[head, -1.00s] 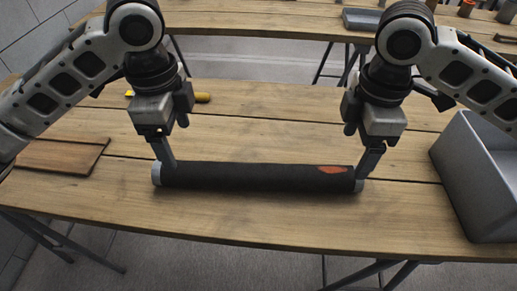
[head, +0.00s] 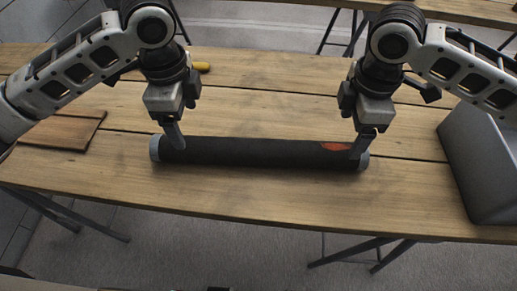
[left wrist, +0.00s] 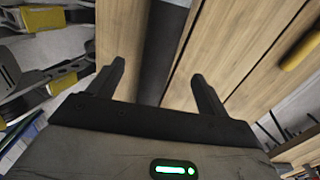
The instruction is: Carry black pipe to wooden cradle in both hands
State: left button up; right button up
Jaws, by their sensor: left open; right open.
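The black pipe (head: 250,153) lies across the wooden table, with grey ends and an orange-red patch near its right end. My left gripper (head: 175,139) is open at the pipe's left end, its fingers reaching down to it. My right gripper (head: 360,144) is open at the right end, beside the patch. In the left wrist view, the pipe (left wrist: 163,48) runs between the spread fingers of my left gripper (left wrist: 158,86). The far fingers are partly hidden in the head view. I cannot make out a wooden cradle.
A flat brown board (head: 65,130) lies at the table's left. A grey bin (head: 483,165) stands at the right edge. A yellow object (head: 202,66) lies behind my left gripper. The table (head: 270,205) is bare in front of the pipe.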

aim_at(193, 141)
pick_arm(q)
notch_tip(193, 141, down, 10)
jog(key=shift+r, duration=0.2)
pick_arm(e)
notch_tip(193, 141, down, 10)
jog(key=shift+r, duration=0.25)
pick_arm(q)
grip_shut()
pick_arm(e)
grip_shut()
pick_arm(q)
jog(key=shift+w+r, duration=0.1)
jog(key=shift+r, duration=0.2)
pick_arm(e)
jog(key=shift+w+r, duration=0.15)
jog(key=shift+r, duration=0.15)
